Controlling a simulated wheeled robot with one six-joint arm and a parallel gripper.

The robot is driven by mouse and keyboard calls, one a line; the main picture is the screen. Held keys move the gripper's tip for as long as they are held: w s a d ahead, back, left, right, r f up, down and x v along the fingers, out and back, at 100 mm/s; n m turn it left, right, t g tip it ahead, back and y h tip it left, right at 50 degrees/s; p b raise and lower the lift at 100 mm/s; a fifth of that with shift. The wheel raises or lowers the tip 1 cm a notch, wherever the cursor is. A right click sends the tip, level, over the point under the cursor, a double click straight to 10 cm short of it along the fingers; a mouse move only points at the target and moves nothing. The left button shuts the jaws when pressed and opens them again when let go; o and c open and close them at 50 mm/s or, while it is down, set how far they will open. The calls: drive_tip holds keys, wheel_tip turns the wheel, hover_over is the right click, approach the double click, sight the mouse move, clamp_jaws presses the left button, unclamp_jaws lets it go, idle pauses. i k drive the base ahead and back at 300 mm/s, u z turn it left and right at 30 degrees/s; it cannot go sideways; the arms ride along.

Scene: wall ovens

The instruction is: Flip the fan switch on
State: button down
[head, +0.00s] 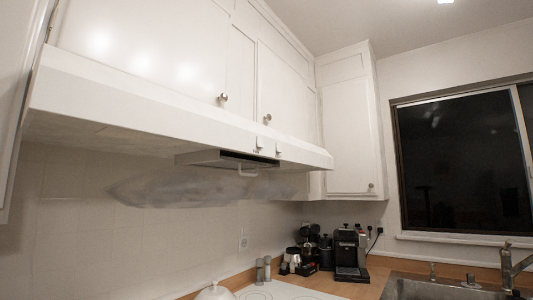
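The white range hood (150,108) runs along under the upper cabinets, from the left side to the middle of the head view. Two small white switches sit on its front face near the right end, a left one (259,144) and a right one (278,149). They are too small to tell which is the fan switch or how each is set. A grey panel with a dark slot (248,156) shows under the hood below them. My gripper is not in view.
White upper cabinets with round knobs (224,97) are above the hood. A stove top (278,290), a coffee machine (350,252), and a sink (425,288) are below. A dark window (462,165) is at right. The space before the hood looks clear.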

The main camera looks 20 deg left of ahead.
sight(259, 139)
drive_tip(key=u, duration=0.65)
drive_tip(key=i, duration=0.85)
drive_tip(key=u, duration=0.75)
